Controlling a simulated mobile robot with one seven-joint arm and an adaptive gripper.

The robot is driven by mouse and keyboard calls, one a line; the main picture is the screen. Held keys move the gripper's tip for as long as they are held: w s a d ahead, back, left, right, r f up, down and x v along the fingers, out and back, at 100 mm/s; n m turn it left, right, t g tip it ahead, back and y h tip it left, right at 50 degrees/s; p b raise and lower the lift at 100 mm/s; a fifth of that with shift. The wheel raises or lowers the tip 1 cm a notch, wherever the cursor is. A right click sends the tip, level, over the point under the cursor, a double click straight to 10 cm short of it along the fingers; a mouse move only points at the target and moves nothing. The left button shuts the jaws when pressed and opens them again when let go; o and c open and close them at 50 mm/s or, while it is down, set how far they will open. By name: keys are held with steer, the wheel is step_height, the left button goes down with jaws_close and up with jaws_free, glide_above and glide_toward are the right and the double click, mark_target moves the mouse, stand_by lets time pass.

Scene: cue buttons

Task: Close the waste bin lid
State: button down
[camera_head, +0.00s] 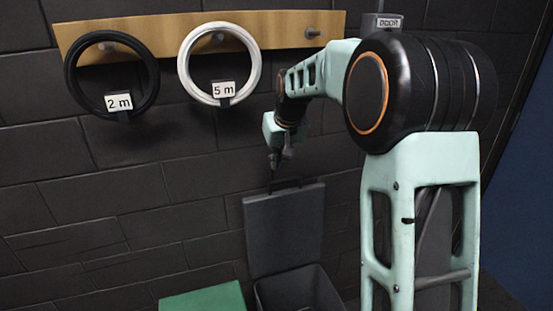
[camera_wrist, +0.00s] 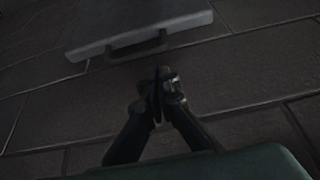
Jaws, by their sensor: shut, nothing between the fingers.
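The waste bin (camera_head: 300,288) stands low against the dark wall. Its grey lid (camera_head: 285,229) is open and stands upright at the back, with a dark handle (camera_head: 286,184) on its top edge. In the wrist view the lid (camera_wrist: 140,22) lies at the top, with its handle (camera_wrist: 136,46) facing my gripper. My gripper (camera_head: 274,168) points down just above the lid's top edge, a little left of the handle in the head view. Its fingers (camera_wrist: 162,80) are together and empty in the wrist view, apart from the handle in that picture.
A green box (camera_head: 205,299) stands left of the bin. A black cable ring (camera_head: 73,72) marked 2 m and a white ring (camera_head: 185,70) marked 5 m hang from a wooden board (camera_head: 165,27) above. A DOOR sign (camera_head: 389,22) is at the top.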

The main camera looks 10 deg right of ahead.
steer(key=x, duration=0.6)
steer(key=shift+w+f, duration=0.2)
steer(key=shift+f, duration=0.15)
steer(key=shift+s, duration=0.1)
